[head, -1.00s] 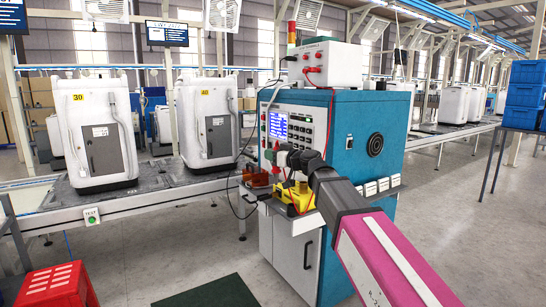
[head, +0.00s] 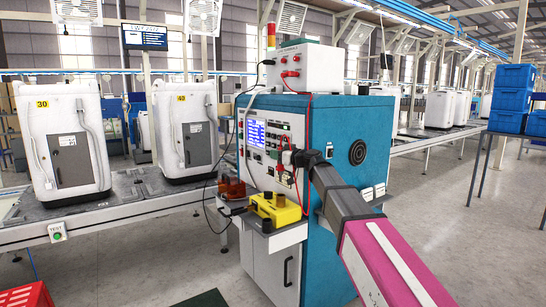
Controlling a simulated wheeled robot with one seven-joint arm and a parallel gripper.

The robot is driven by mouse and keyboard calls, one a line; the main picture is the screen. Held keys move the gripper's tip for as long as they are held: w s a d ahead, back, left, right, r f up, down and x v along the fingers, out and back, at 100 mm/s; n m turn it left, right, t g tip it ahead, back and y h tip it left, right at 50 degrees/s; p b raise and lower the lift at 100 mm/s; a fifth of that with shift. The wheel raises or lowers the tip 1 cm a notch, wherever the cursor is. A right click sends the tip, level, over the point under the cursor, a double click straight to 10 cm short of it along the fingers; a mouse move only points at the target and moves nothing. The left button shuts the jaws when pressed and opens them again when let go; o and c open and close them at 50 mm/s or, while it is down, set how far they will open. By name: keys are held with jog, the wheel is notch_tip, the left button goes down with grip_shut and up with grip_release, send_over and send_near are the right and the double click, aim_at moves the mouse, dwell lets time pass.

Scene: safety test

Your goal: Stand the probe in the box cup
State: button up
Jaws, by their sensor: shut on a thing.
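My gripper (head: 286,160) is dark and shut, in front of the cabinet's control panel, above and slightly right of the yellow box. It is shut on the probe, which is small and mostly hidden by the fingers. A red lead (head: 309,110) hangs from the white unit on top and loops down past my gripper. The yellow box (head: 284,214) sits on the cabinet's front shelf with dark round parts on top. I cannot tell which of these is the cup. The probe is apart from the yellow box.
The blue cabinet (head: 337,140) carries a white unit (head: 302,66) on top. Orange-brown items (head: 232,188) stand left of the yellow box on the shelf (head: 285,239). A black cable hangs at the cabinet's left. White appliances (head: 64,145) stand on the conveyor.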

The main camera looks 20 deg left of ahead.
jog(key=shift+w+f, duration=0.15)
jog(key=shift+w, duration=0.05)
jog(key=shift+f, duration=4.85)
jog(key=o, duration=0.9)
jog(key=shift+d, duration=0.1)
